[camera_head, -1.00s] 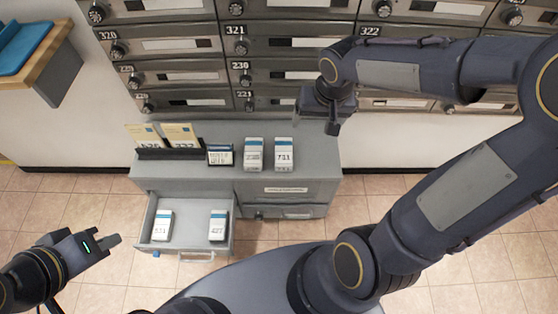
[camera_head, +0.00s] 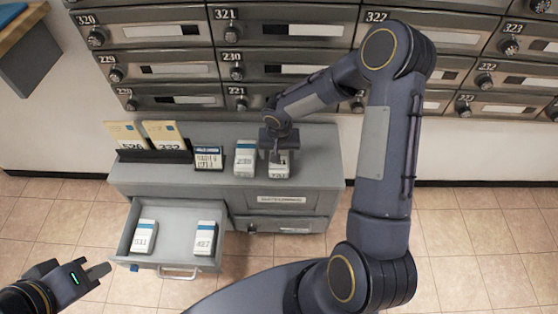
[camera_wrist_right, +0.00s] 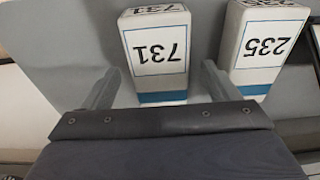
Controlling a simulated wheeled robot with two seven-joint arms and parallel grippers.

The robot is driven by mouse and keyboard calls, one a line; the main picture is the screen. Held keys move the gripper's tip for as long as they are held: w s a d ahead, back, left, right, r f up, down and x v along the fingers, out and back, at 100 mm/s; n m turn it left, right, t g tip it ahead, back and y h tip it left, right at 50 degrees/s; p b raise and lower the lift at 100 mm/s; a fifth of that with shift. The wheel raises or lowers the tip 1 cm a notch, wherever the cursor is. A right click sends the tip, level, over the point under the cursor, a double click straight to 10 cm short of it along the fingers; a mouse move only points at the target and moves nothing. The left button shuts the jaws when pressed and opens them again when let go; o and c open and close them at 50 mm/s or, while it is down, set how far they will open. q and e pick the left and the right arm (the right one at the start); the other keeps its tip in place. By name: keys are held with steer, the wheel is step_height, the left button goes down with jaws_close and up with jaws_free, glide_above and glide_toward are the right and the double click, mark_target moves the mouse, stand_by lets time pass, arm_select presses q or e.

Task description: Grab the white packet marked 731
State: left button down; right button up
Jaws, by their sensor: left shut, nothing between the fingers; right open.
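The white packet marked 731 (camera_head: 279,168) stands on the grey cabinet top, at the right end of the row. In the right wrist view the packet (camera_wrist_right: 157,50) shows its black number upside down and a blue band. My right gripper (camera_head: 276,152) is over it in the head view and hides part of it. In the right wrist view the right gripper's fingers (camera_wrist_right: 160,85) are open, one on each side of the packet's lower part, with no grip on it. My left gripper (camera_head: 98,271) is shut and empty at the lower left, away from the cabinet.
A dark sign (camera_head: 208,158) and yellow cards (camera_head: 145,135) stand further left. An open drawer (camera_head: 175,211) holds two white packets. Mailboxes (camera_head: 280,56) line the wall behind.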

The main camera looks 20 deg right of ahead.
step_height(320, 180, down, 2)
steer(key=shift+w+f, duration=0.1)
steer(key=shift+f, duration=0.05)
steer(key=c, duration=1.1)
steer(key=shift+c, duration=0.2)
